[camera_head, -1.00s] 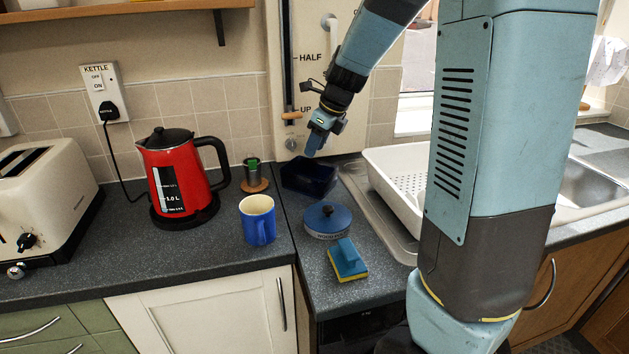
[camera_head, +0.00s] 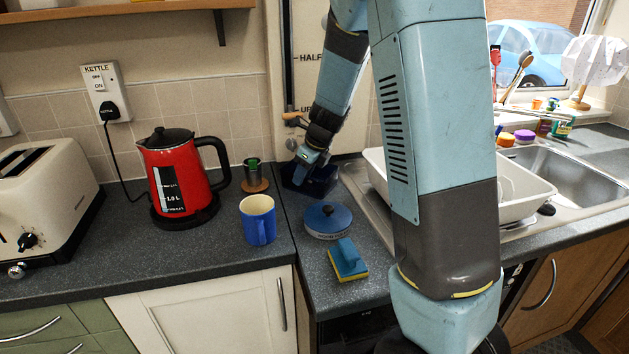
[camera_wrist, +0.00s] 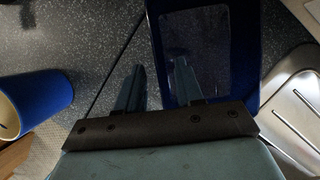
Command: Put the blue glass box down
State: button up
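The blue glass box (camera_head: 325,183) is dark, open-topped and stands on the worktop by the back wall, left of the white dish rack. My gripper (camera_head: 299,178) reaches down to its left side and hides part of it. In the wrist view, the box (camera_wrist: 247,50) fills the upper right. The fingers of my gripper (camera_wrist: 158,64) are apart there, one outside the box and one over its inside, with its left wall between them. I cannot tell whether either finger touches the wall.
A blue mug (camera_head: 258,222), a round blue-lidded dish (camera_head: 327,222) and a sponge with a blue handle (camera_head: 348,262) stand in front. A small metal cup (camera_head: 252,176) and a red kettle (camera_head: 178,178) are left. The white dish rack (camera_head: 510,208) is right.

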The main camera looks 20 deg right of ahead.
aim_at(301, 192)
jog(key=shift+x, duration=1.6)
jog(key=shift+c, duration=0.3)
grip_shut()
